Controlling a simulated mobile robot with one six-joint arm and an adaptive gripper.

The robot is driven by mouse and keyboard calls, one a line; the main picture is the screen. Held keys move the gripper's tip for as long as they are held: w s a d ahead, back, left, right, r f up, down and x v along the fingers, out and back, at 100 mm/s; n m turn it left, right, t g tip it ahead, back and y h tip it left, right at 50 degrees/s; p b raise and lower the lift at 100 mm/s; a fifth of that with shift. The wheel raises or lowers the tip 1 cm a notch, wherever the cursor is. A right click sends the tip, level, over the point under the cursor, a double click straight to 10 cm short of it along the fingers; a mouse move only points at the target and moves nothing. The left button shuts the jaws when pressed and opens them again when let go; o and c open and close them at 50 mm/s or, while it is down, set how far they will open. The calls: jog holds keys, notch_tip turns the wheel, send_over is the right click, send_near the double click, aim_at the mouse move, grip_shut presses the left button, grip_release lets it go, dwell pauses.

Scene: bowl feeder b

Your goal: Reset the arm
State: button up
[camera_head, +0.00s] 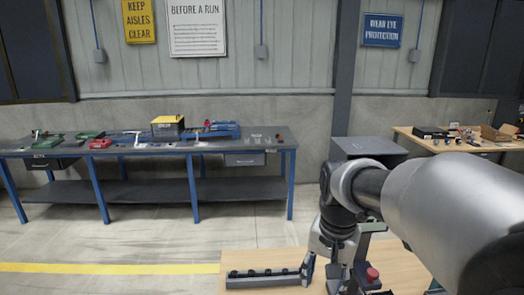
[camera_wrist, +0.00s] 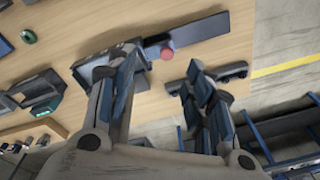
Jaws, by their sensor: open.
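My gripper (camera_head: 324,268) is low over the front wooden table (camera_head: 245,262), at the near right of the head view. Its two fingers are spread apart with nothing between them. In the wrist view my gripper (camera_wrist: 162,78) points down toward the tabletop. A device with a red knob (camera_head: 372,274) is close beside the gripper; the knob also shows in the wrist view (camera_wrist: 167,53) just beyond the fingers. My arm's large grey link hides the right part of the table. I cannot tell whether a finger touches the device.
A dark rail (camera_head: 262,279) with several black pieces lies left of the gripper on the table. A blue-legged workbench (camera_head: 97,187) with tools stands along the back wall. Another wooden table (camera_head: 413,137) is at the right. The floor between is clear.

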jog(key=s+r+n+t, duration=0.1)
jog(key=s+n+t, duration=0.2)
jog(key=s, duration=1.7)
jog(key=n, duration=0.2)
jog(key=shift+s+d+r+n, duration=0.2)
jog(key=shift+s+n, duration=0.1)
jog(key=shift+n, duration=0.1)
